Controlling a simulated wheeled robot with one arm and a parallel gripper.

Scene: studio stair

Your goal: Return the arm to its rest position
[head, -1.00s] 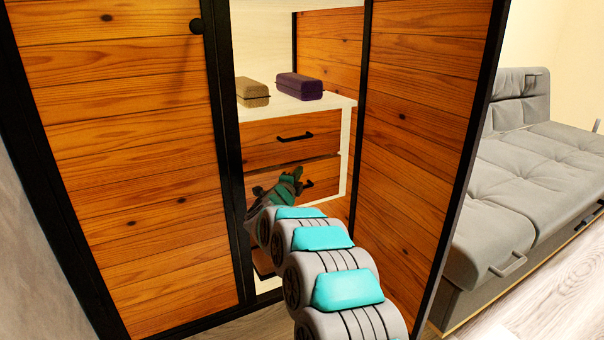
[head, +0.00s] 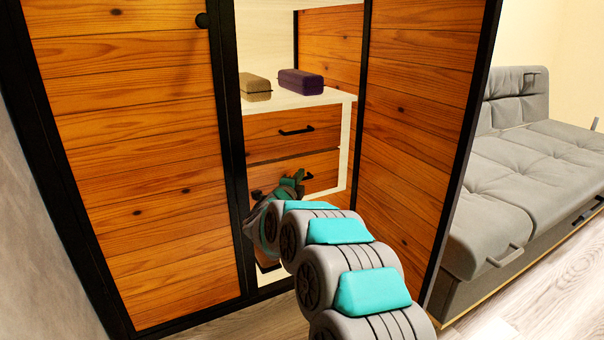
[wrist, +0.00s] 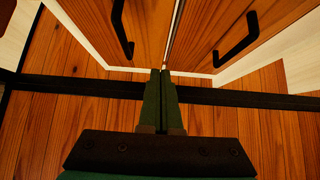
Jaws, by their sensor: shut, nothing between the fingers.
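My gripper shows in the wrist view (wrist: 160,76) with its two green fingers together and nothing between them. In the head view my gripper (head: 262,196) is small and partly hidden by my own arm. It is inside the opening of the wooden wardrobe, in front of the lower drawers. My arm reaches forward from the bottom right of the head view to this opening.
The wardrobe has a closed wooden door (head: 130,180) at left and an open door panel (head: 415,130) at right. Inside, a tan case (head: 256,88) and a purple case (head: 301,83) sit on the drawer unit (head: 296,130). A grey sofa (head: 540,180) stands at right.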

